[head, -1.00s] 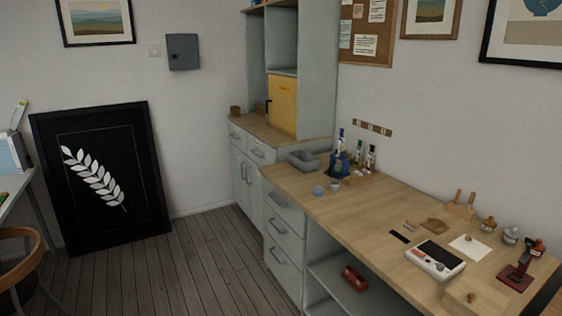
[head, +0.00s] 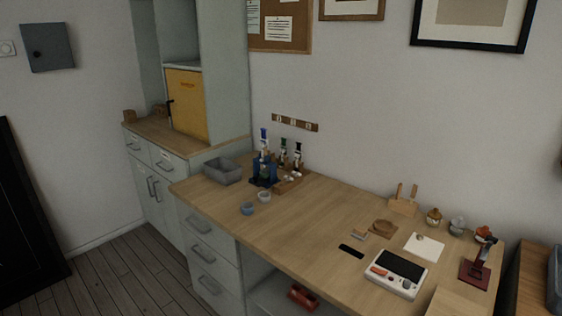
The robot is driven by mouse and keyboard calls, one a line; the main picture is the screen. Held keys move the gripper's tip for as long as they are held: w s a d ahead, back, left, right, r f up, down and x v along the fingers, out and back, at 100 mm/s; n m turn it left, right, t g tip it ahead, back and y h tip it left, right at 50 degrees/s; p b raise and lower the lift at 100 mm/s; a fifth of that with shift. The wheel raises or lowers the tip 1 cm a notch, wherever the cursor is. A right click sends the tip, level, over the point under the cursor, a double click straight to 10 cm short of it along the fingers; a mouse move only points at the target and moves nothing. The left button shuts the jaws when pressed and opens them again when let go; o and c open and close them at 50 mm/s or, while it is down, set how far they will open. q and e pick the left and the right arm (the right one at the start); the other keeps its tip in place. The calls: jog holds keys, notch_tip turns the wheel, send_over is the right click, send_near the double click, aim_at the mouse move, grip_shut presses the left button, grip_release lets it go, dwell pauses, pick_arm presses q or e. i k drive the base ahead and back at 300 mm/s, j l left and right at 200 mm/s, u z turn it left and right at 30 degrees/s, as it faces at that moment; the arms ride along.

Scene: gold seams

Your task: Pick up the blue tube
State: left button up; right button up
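A tube with a blue cap (head: 264,134) stands upright at the back left of the wooden workbench (head: 325,216). It sits in or behind a dark blue stand (head: 263,171); its lower part is hard to make out. Two similar tubes stand just right of it, one with a green cap (head: 284,144) and one with a dark cap (head: 298,148), on a wooden rack (head: 289,184). Neither of my grippers shows in the head view.
A grey bin (head: 222,171) stands left of the tubes, and two small cups (head: 248,208) stand in front. A white scale (head: 396,273), a dark red stand (head: 476,270) and several small jars (head: 457,225) are at the right. The middle of the bench is mostly clear.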

aim_at(263, 143)
jog(key=z, duration=0.3)
jog(key=i+j+z, duration=0.4)
jog(key=j, duration=0.15)
jog(key=j+z, duration=0.4)
jog(key=j, duration=0.25)
jog(key=i, duration=0.05)
